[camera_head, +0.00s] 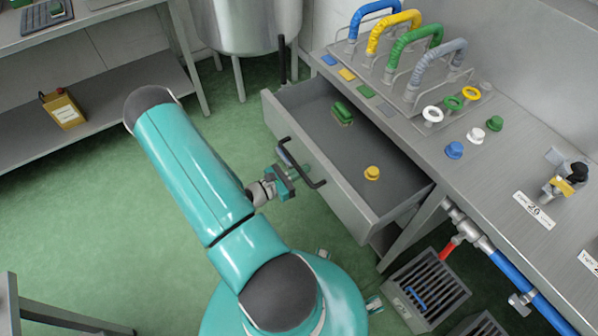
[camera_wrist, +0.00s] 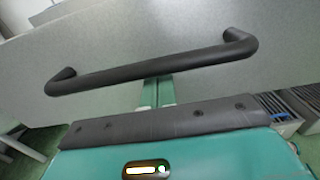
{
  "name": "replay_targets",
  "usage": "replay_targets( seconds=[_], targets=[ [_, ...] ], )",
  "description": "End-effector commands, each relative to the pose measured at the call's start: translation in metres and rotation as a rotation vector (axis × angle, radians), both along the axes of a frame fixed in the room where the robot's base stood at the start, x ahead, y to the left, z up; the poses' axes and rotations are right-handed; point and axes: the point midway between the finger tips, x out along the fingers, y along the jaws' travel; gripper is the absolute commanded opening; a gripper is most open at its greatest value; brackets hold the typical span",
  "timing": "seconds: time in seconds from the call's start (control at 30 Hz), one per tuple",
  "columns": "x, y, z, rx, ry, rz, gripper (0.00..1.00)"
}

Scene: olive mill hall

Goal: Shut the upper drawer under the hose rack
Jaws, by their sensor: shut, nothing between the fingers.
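The upper drawer (camera_head: 310,165) under the hose rack (camera_head: 405,60) is pulled well out from the steel bench. A green brush-like item (camera_head: 342,113) and a yellow cap (camera_head: 372,173) lie inside it. Its dark bar handle (camera_head: 302,162) is on the front panel. My gripper (camera_head: 292,180) is shut and empty, close in front of the drawer front near the handle. In the wrist view the handle (camera_wrist: 150,68) runs across the picture, and the shut fingertips (camera_wrist: 157,90) reach to just below the bar against the grey panel. Whether they touch the panel I cannot tell.
Blue, yellow, green and grey hoses stand in the rack on the bench (camera_head: 500,165), with caps and rings beside it. A steel tank (camera_head: 245,25) stands behind. Green floor lies open at left.

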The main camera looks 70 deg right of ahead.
Motion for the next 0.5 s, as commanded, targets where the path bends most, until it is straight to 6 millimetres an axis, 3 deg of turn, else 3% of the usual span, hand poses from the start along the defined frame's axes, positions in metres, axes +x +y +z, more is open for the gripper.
replay_targets(
  seconds=[0.27, 0.5],
  targets=[
    [-0.031, -0.035, 0.0, -0.003, 0.003, -0.001, 0.0],
    [-0.074, -0.083, 0.0, -0.002, 0.004, -0.002, 0.0]
  ],
)
